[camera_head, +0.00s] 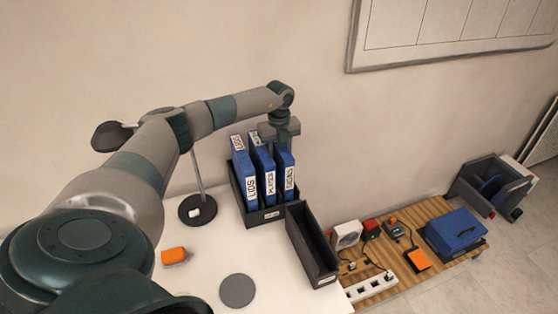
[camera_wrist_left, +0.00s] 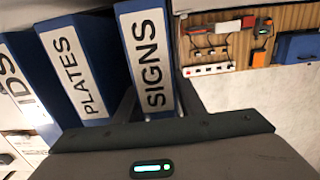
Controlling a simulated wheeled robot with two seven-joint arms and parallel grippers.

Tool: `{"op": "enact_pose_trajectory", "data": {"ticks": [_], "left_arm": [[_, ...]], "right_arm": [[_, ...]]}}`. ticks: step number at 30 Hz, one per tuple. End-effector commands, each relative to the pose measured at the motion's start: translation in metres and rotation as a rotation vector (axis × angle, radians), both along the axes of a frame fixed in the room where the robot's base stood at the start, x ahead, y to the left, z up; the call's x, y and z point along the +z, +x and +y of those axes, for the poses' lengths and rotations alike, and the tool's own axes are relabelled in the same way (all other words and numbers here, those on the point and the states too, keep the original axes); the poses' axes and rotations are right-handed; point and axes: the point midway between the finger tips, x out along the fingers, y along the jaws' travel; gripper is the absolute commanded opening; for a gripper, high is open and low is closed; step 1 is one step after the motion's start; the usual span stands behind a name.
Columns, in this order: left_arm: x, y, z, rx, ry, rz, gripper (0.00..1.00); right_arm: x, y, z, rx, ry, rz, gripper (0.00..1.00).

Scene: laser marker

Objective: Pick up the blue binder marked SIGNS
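The blue binder marked SIGNS (camera_head: 287,172) stands upright at the right end of a row in a dark holder (camera_head: 262,216). Its white label faces the left wrist view (camera_wrist_left: 150,60). My left gripper (camera_head: 280,148) is at the top of this binder, its fingers pointing down. In the left wrist view the dark fingers show on either side of the SIGNS binder, spread apart; contact with it cannot be made out. The binder's far side is hidden. My right gripper is not in view.
Blue binders marked PLATES (camera_head: 265,172) and LIDS (camera_head: 245,175) stand close on the left. An empty dark bin (camera_head: 312,245) is right of the holder. A lamp base (camera_head: 198,209), orange object (camera_head: 174,256) and grey disc (camera_head: 237,291) sit on the white table (camera_head: 210,275). The wall is behind.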

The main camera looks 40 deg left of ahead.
Motion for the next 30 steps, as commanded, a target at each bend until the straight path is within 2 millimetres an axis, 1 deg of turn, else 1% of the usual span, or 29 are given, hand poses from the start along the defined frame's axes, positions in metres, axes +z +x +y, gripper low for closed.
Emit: {"op": "enact_pose_trajectory", "data": {"ticks": [7, 8, 9, 11, 12, 25, 30], "left_arm": [[0.000, 0.000, 0.000, 0.000, 0.000, 0.000, 0.36], [0.000, 0.000, 0.000, 0.000, 0.000, 0.000, 0.34], [0.000, 0.000, 0.000, 0.000, 0.000, 0.000, 0.24], [0.000, 0.000, 0.000, 0.000, 0.000, 0.000, 0.10], [0.001, 0.000, 0.000, 0.000, 0.000, 0.000, 0.00], [0.003, 0.001, 0.000, 0.001, 0.000, -0.002, 0.00], [0.015, 0.001, 0.000, 0.001, -0.001, -0.004, 0.00]], "right_arm": [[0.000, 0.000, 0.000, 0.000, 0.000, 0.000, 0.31], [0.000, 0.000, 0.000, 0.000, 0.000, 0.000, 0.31], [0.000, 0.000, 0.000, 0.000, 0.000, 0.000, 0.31], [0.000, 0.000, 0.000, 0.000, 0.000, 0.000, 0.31], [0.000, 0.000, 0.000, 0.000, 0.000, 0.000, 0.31], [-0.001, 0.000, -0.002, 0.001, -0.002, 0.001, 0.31], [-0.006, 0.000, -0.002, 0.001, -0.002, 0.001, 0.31]]}}
